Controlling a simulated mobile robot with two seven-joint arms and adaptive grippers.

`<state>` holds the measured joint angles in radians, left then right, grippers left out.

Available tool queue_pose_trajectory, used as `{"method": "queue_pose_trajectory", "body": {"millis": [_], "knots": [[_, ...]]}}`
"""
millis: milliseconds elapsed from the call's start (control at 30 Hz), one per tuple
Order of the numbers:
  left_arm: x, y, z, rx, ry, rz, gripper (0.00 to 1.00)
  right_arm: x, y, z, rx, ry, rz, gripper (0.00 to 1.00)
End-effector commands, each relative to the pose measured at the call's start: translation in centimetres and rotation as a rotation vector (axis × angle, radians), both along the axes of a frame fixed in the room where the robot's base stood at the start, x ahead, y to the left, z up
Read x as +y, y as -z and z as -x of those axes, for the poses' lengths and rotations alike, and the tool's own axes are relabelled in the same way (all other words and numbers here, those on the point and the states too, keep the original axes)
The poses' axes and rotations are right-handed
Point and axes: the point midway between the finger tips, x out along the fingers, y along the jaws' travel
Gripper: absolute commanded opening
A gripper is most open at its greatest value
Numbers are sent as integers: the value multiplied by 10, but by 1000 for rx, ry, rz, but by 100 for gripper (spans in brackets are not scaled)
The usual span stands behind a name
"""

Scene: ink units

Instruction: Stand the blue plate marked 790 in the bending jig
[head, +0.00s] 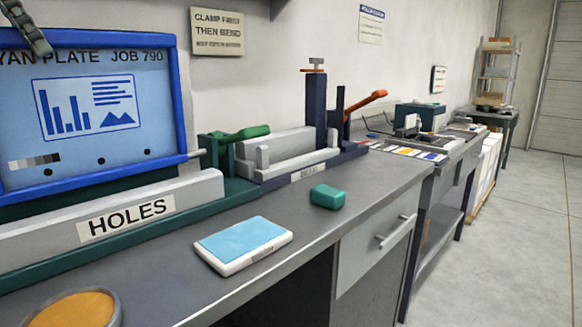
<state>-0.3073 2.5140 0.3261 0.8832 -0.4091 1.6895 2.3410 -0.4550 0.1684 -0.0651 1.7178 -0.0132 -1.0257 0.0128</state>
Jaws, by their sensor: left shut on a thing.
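The blue plate (90,108), with a darker blue border and the text "YAN PLATE JOB 790", stands nearly upright at the left, cut by the frame edge. Dark dots run along its lower part. Its lower edge is behind the pale grey bar of the jig labelled HOLES (120,215); whether it rests in that jig I cannot tell. My left gripper (28,28) is shut on the plate's top edge, and only part of it shows. The bending jig (318,160), dark blue with an orange lever and a small, blurred label, stands farther right, with no plate in it. My right gripper is out of view.
A green lever (240,134) and pale blocks (285,148) lie between plate and bending jig post. On the grey bench are a pad with a light blue top (243,243), a green block (327,196) and a round orange-topped dish (72,308). The bench front is mostly clear.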

Motion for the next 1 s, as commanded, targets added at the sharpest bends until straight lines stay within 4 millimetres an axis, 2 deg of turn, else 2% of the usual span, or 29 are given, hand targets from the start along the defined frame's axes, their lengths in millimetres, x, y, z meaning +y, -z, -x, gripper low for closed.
{"method": "queue_pose_trajectory", "body": {"millis": [300,500,1000], "knots": [[-1,62,1,-3,3,5,0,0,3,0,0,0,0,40],[-1,83,0,-4,2,3,0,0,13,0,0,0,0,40],[1,76,2,-4,2,2,0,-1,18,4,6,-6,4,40]]}}
